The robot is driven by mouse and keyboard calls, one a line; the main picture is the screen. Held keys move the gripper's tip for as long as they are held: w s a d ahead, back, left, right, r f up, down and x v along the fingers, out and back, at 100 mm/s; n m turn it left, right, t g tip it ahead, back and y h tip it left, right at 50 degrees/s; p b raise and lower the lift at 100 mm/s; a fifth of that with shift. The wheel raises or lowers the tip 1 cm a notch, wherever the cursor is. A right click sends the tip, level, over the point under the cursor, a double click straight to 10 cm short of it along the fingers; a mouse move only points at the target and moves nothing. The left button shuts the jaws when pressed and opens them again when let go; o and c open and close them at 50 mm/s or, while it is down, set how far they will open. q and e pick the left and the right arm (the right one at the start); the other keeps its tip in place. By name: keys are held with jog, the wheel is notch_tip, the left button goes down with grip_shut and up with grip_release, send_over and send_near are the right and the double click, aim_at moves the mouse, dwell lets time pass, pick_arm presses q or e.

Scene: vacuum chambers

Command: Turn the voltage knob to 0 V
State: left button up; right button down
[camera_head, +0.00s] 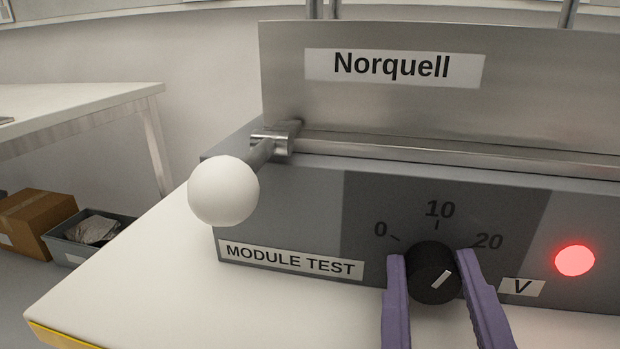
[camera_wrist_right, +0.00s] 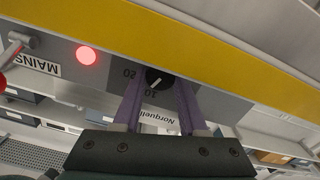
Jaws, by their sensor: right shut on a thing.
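The black voltage knob (camera_head: 433,272) sits on the grey front panel of the module tester (camera_head: 290,215), below the printed marks 0, 10 and 20. Its white pointer line slants up to the right, toward the 20 side. My right gripper (camera_head: 431,256) has its purple fingers on either side of the knob and is shut on it. In the right wrist view the picture is upside down, and the knob (camera_wrist_right: 158,79) shows between the fingertips (camera_wrist_right: 160,84). My left gripper is in neither view.
A lever with a white ball (camera_head: 223,191) sticks out left of the knob. A red lamp (camera_head: 575,261) glows to the right. A steel plate marked Norquell (camera_head: 540,85) rises behind. The white table (camera_head: 160,270) has free room at left; boxes (camera_head: 37,220) stand on the floor.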

jog(key=n, duration=0.3)
jog(key=shift+n, duration=0.3)
jog(key=n+p, duration=0.1)
jog(key=n, duration=0.2)
jog(key=shift+a+n, duration=0.1)
jog(key=shift+n, duration=0.2)
jog(key=n+p, duration=0.1)
jog(key=n, duration=0.3)
jog(key=shift+f+p, duration=0.15)
jog(key=shift+p, duration=0.2)
jog(key=shift+f+n+p, duration=0.15)
jog(key=shift+n+p, duration=0.4)
jog(key=shift+n, duration=1.35)
jog(key=shift+c, duration=2.3)
grip_release()
jog(key=shift+f, duration=0.1)
